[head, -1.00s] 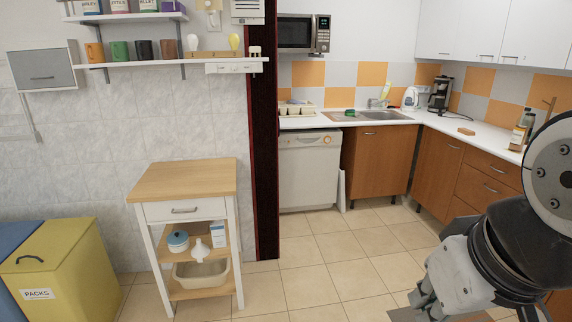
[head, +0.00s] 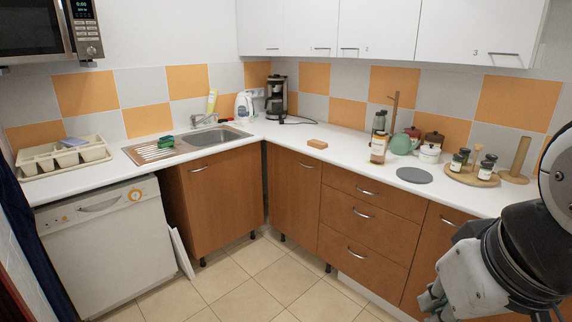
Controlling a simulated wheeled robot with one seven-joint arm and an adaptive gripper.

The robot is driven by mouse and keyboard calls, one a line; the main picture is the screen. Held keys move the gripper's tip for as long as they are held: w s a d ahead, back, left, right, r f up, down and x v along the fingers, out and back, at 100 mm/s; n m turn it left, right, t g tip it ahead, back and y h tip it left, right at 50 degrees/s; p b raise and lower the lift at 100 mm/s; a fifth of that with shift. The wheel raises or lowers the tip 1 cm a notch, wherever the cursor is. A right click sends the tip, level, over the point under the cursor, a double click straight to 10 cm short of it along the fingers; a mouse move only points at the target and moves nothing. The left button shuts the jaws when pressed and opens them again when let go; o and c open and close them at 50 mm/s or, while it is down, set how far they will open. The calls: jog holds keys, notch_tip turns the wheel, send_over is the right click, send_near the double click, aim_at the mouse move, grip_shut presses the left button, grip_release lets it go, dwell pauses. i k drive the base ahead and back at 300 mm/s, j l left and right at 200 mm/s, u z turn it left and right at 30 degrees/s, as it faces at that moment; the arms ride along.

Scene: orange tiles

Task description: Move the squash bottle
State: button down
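A bottle with amber contents and a pale label (head: 378,148), which looks like the squash bottle, stands upright on the white counter to the right of the corner. A darker bottle or jar stands close behind it. My gripper (head: 432,300) is at the lower right edge of the head view, low in front of the drawers and well apart from the bottle. Only part of its fingers shows, and nothing is seen in them. I cannot tell whether they are open or shut.
A teapot (head: 404,142), a white pot (head: 429,153), a grey disc (head: 414,175) and a round board with jars (head: 472,176) stand right of the bottle. A wooden block (head: 317,144) lies to its left. The counter between block and bottle is clear.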

aim_at(381, 128)
jog(key=i+z, duration=0.2)
jog(key=i, duration=0.6)
jog(key=i+j+z, duration=0.15)
jog(key=i, duration=0.65)
jog(key=i+j+z, duration=0.15)
jog(key=i+z, duration=0.25)
jog(key=i+j+z, duration=0.85)
jog(key=i+l, duration=0.05)
